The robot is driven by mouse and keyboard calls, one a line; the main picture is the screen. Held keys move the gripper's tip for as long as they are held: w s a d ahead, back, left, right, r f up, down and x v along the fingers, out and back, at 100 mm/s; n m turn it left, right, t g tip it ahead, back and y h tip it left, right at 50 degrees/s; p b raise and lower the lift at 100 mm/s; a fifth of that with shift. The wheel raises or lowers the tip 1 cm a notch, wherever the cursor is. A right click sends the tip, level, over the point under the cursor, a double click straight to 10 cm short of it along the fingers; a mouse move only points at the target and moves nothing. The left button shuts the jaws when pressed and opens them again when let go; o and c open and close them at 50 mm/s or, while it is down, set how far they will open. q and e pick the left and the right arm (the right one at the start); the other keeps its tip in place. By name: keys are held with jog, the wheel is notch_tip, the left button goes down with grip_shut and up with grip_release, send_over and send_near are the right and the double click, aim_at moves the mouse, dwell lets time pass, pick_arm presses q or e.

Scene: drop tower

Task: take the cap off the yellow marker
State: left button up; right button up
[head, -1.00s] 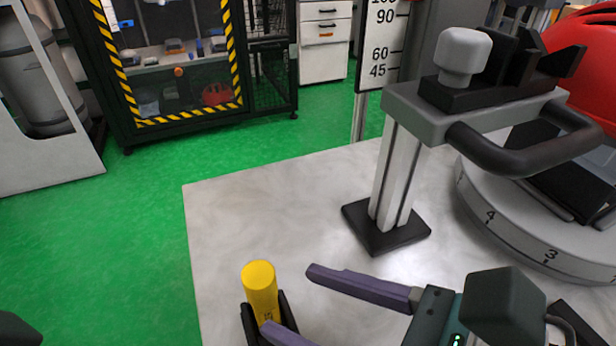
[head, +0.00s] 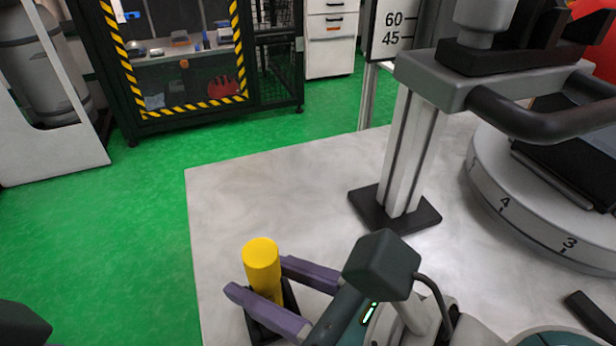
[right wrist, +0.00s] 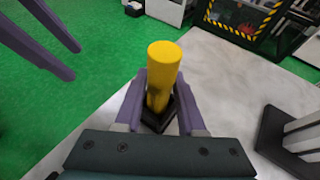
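The yellow marker (head: 262,262) stands upright in a black holder (head: 289,297) near the table's front left. It also shows in the right wrist view (right wrist: 163,68). Its upper end is plain yellow; no seam of a cap can be made out. My right gripper (head: 258,276) has its purple fingers on either side of the marker, below its top. The fingers look open, with small gaps beside the marker in the right wrist view (right wrist: 160,88).
The pale table (head: 225,200) is clear behind the marker. A grey post with a black foot (head: 395,208) stands to the right, beside a round numbered base (head: 520,215). A striped cabinet (head: 185,60) stands on the green floor beyond.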

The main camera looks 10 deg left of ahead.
grip_shut()
dwell(1.0)
